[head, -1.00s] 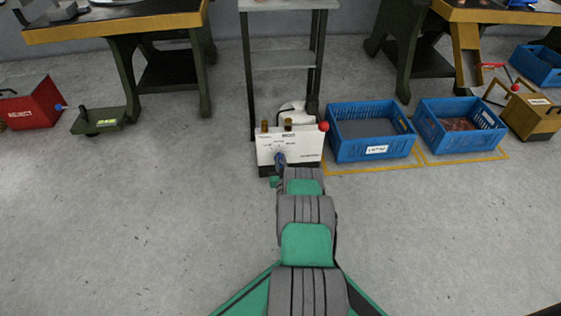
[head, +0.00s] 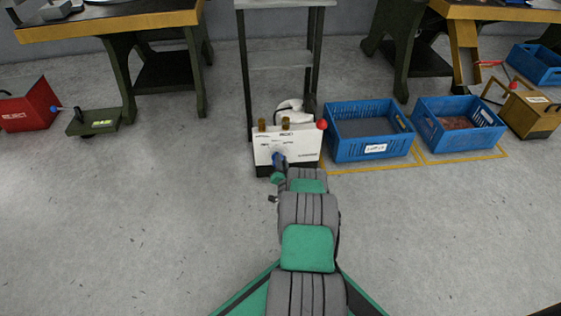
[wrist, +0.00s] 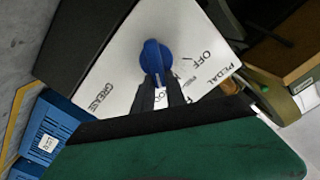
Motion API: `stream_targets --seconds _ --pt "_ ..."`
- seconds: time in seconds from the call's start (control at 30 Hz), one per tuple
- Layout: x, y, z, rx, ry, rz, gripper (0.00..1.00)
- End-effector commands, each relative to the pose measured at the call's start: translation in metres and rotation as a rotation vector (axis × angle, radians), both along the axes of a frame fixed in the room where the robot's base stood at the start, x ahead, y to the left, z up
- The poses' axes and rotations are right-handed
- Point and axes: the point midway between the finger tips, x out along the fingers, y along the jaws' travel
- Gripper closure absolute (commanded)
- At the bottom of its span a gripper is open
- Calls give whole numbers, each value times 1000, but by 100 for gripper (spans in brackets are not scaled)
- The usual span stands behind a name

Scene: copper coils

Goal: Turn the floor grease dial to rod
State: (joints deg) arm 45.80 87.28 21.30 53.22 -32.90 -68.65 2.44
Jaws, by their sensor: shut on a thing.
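The grease dial is a blue knob (wrist: 153,58) on the white face of a low floor box (head: 287,147). In the wrist view the face carries printed words, with GREASE on the left and OFF and PEDAL on the right. A small label (wrist: 160,98) between my fingers is partly hidden, and I cannot read it fully. My gripper (wrist: 157,78) is shut on the blue knob; its fingers cover the knob's lower part. In the head view my arm covers part of the box's lower front. I cannot tell exactly which mark the knob points to.
A grey shelf stand (head: 281,68) stands behind the box. Blue crates (head: 368,148) (head: 458,137) sit to the right inside yellow floor lines. A red reject bin (head: 28,108) and a dark green floor pedal (head: 93,122) are at the left. The floor between is clear.

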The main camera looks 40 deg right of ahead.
Motion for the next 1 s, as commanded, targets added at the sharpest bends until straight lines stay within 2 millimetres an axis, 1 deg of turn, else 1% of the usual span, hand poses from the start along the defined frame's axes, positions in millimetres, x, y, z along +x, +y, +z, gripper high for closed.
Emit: stream_targets --seconds 0.3,0.73,0.77,1.0 --pt "-1 -2 -3 85 -56 0 100" --pt "-1 -2 -3 96 -62 1 100" --pt "-1 -2 -3 95 -61 1 83" --pt "-1 -2 -2 95 -62 0 63"
